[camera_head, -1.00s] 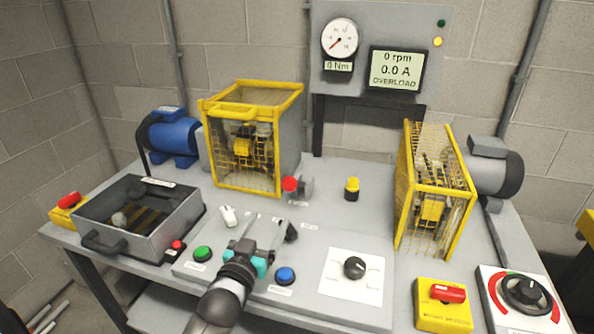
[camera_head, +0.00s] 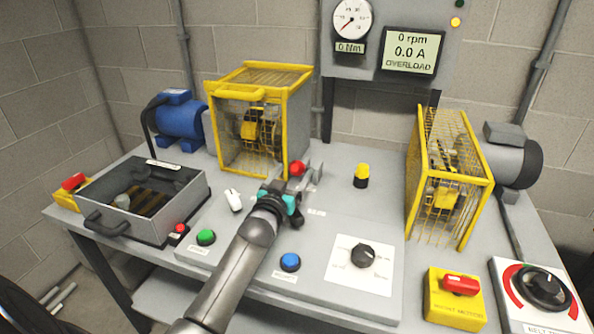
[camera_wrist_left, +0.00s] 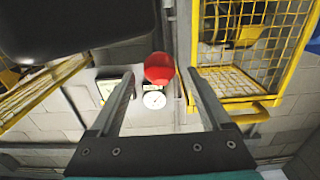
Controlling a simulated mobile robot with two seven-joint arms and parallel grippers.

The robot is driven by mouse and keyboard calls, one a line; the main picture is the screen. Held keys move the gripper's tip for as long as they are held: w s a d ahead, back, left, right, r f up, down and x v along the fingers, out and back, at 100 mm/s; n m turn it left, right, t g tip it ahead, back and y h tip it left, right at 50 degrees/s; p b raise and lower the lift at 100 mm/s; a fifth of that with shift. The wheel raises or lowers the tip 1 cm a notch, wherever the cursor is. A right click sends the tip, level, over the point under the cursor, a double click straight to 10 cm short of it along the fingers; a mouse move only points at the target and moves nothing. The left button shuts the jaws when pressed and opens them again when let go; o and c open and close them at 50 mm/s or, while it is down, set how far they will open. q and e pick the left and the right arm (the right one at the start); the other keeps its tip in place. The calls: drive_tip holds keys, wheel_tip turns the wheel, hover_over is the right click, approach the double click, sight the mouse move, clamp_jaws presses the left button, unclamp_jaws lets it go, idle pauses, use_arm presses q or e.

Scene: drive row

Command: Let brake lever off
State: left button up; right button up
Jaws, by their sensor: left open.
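The brake lever with its red ball knob (camera_head: 297,168) stands on the bench beside the left yellow guard cage. My left gripper (camera_head: 303,182) reaches in from the front, and its fingers are at the knob in the head view. In the left wrist view the red knob (camera_wrist_left: 159,68) appears between the tips of my open left gripper (camera_wrist_left: 161,78), with a gap visible on each side. The lever's lower part is hidden by the gripper. I cannot tell how deep the knob lies between the fingers. My right gripper is not in view.
The left yellow cage (camera_head: 250,125) stands close behind the gripper. A yellow-capped black button post (camera_head: 361,175) is to the right. The panel below has a green button (camera_head: 206,237), a blue button (camera_head: 290,262) and a black rotary knob (camera_head: 363,255). The display (camera_head: 411,52) reads 0 rpm, 0.0 A, OVERLOAD.

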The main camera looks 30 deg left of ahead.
use_arm(q)
drive_tip(key=shift+x, duration=1.15)
drive_tip(key=shift+w+a+b, duration=0.15)
drive_tip(key=shift+w+b, duration=0.3)
drive_tip(key=shift+w, duration=0.2)
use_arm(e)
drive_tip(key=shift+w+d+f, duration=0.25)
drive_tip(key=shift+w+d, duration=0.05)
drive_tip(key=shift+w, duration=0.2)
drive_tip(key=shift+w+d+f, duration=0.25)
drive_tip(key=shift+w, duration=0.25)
use_arm(q)
clamp_jaws()
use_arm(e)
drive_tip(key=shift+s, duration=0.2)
